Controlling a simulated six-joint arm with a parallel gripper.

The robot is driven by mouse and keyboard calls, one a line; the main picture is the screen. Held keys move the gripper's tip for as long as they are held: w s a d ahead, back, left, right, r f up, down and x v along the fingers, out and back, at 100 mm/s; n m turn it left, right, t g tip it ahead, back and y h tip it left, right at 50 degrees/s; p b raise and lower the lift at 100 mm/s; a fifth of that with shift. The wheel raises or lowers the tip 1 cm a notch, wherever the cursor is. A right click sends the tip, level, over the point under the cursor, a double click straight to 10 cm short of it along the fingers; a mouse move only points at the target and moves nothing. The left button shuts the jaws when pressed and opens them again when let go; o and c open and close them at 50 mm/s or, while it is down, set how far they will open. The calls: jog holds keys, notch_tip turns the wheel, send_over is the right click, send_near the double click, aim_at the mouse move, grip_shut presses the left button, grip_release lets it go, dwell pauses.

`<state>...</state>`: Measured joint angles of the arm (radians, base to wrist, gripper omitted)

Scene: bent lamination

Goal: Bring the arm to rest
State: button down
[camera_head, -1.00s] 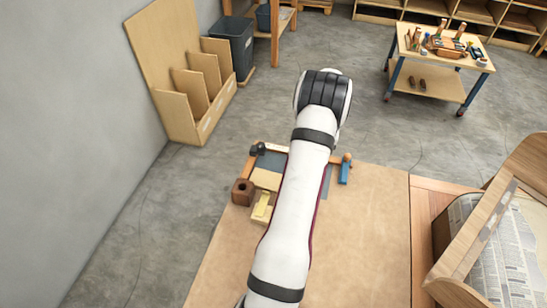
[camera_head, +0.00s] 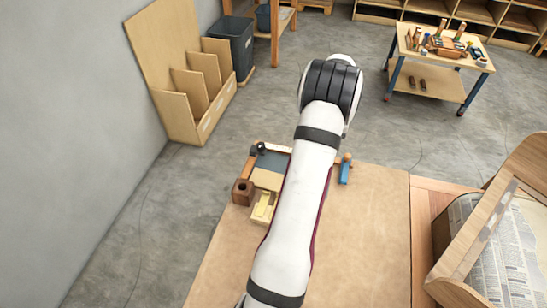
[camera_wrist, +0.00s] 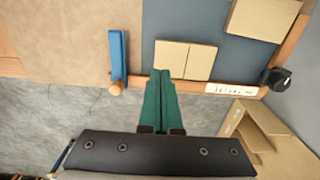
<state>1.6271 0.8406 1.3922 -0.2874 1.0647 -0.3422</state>
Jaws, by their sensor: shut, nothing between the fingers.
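My gripper (camera_wrist: 160,75) shows in the wrist view as two green fingers, shut against each other with nothing between them. Its tips appear over the lower edge of two pale wood pieces (camera_wrist: 185,59) on a grey-blue mat (camera_wrist: 222,55). The height above them is hard to tell. In the head view my white arm reaches up the picture over the bench (camera_head: 365,235), and my gripper is hidden behind it.
A blue clamp-like tool (camera_head: 345,170) lies right of my arm. A wooden block with a hole (camera_head: 243,191) and a yellowish piece (camera_head: 264,206) lie left. A curved wooden form (camera_head: 500,220) stands at right. The front of the bench is clear.

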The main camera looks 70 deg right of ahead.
notch_tip(320, 180, up, 2)
jog(key=shift+r, duration=0.1)
dwell(0.4)
jog(key=w+a+r+n, duration=0.1)
jog(key=w+a+r, duration=0.2)
jog(key=w, duration=0.4)
jog(key=w+a+r+n, duration=0.1)
jog(key=w+a+r, duration=0.25)
jog(key=w, duration=0.35)
jog(key=w+a+r+n, duration=0.3)
jog(key=w+a+r, duration=0.2)
jog(key=w+a, duration=0.75)
jog(key=s+a+r+n+y, duration=0.1)
jog(key=s+a+r+n, duration=0.15)
jog(key=a, duration=1.05)
jog(key=s+a+r+n, duration=0.1)
jog(key=a+n, duration=0.2)
jog(key=a, duration=0.9)
jog(key=s+a+f+n, duration=0.1)
jog(key=s+a+n, duration=0.1)
jog(key=s+a, duration=0.5)
jog(key=shift+s+a+f+y, duration=0.25)
jog(key=shift+a+f+y, duration=0.1)
jog(key=shift+f+y, duration=0.05)
